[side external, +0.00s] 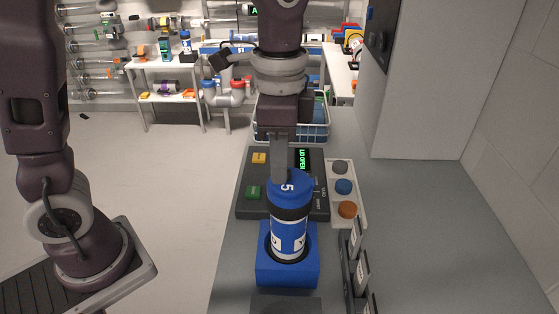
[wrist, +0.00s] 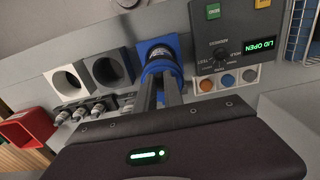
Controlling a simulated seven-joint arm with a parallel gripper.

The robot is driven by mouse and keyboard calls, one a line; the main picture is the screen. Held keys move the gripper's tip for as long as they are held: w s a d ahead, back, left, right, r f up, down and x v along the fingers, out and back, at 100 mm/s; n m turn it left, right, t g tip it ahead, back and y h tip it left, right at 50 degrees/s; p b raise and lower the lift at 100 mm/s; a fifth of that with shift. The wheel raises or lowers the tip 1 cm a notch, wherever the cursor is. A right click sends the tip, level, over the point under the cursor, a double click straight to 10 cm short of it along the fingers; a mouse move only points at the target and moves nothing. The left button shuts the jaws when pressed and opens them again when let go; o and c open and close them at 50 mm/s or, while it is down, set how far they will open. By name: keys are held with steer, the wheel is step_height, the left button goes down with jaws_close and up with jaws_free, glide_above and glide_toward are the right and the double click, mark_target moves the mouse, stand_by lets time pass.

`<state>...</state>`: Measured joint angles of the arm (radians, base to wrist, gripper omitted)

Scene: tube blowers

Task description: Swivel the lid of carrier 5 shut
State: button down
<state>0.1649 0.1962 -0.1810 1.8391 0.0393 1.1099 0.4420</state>
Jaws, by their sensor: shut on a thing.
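Carrier 5 (side external: 289,236) is a blue and black cylinder with a white label, upright in a blue square holder (side external: 287,281). Its blue lid (side external: 291,188), marked 5, is at the top; its exact swivel angle is hard to tell. My gripper (side external: 279,178) points down at the lid's far left edge and is shut on it; the fingertips partly hide the contact. In the wrist view my gripper's fingers (wrist: 160,78) reach to the blue carrier top (wrist: 155,50). The display (wrist: 259,46) on the dark control box reads LID OPEN.
The control box (side external: 253,211) with green and yellow buttons stands behind the carrier. A tray with grey, blue and orange discs (side external: 343,187) is to its right. Labelled dark plates (side external: 358,255) stand at front right. The right bench is clear.

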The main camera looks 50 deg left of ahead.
steer(key=c, duration=1.4)
jaws_free()
steer(key=shift+c, duration=0.2)
step_height(320, 180, up, 7)
steer(key=shift+r, duration=0.1)
steer(key=s+a+f+n+t, duration=0.2)
steer(key=s+a+n, duration=0.2)
steer(key=s, duration=0.3)
steer(key=s+a+f+n+t, duration=0.1)
steer(key=s+a+n+t, duration=0.2)
steer(key=s+a+n, duration=0.2)
steer(key=shift+s+a+f+t, duration=0.3)
steer(key=shift+s+a+f, duration=0.05)
steer(key=shift+s, duration=0.75)
